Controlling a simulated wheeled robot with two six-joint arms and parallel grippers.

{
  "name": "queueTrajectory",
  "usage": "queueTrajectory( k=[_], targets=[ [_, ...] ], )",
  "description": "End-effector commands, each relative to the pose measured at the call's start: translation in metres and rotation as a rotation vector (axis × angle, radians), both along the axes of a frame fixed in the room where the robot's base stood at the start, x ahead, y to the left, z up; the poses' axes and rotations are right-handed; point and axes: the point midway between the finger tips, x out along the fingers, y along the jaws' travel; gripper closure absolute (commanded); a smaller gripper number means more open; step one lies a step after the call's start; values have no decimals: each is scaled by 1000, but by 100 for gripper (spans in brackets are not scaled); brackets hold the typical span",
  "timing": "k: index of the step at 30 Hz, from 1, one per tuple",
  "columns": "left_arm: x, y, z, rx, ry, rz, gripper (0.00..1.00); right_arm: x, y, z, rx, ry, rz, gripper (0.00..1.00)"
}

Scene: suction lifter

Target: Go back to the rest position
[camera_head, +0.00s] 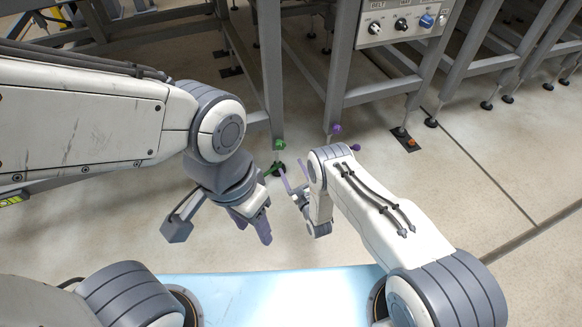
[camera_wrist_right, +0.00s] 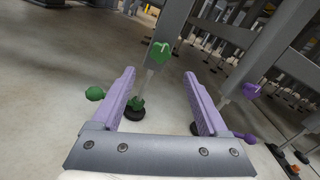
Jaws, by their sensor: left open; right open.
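My left gripper (camera_head: 252,226) hangs at the end of the left arm in the head view, its purple fingers pointing down over the floor. Its fingers overlap in this view and nothing shows between them. My right gripper (camera_head: 292,180) is a little above and to the right of it. In the right wrist view the right gripper's purple fingers (camera_wrist_right: 163,85) are spread wide with nothing held between them. Both grippers are apart from each other and hold nothing visible.
Grey metal frame legs (camera_head: 271,75) stand ahead, with a control panel (camera_head: 402,22) with knobs at the top. A green knob (camera_head: 279,144) and a purple knob (camera_head: 335,128) show near the frame feet. Pale floor (camera_head: 480,180) is clear at the right.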

Motion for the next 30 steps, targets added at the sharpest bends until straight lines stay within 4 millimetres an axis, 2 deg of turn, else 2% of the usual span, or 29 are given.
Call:
queueTrajectory(
  k=[8, 11, 13, 18, 21, 26, 30],
  targets=[
    [0, 0, 0, 0, 0, 0, 50, 1, 1, 2, -5, 0, 1, 22],
    [0, 0, 2, 0, 0, 0, 50, 11, 8, 12, -59, 4, 8, 22],
    [0, 0, 5, 0, 0, 0, 50, 24, 19, 28, -150, 15, 22, 22],
    [0, 0, 13, 0, 0, 0, 50, 54, 55, 86, -517, 61, 106, 22],
    [0, 0, 18, 0, 0, 0, 50, 56, 75, 124, -755, 84, 192, 22],
    [0, 0, 26, 0, 0, 0, 50, 37, 98, 187, -1115, 93, 374, 22],
    [0, 0, 32, 0, 0, 0, 50, -3, 109, 242, -1406, 68, 585, 22]
  ],
)
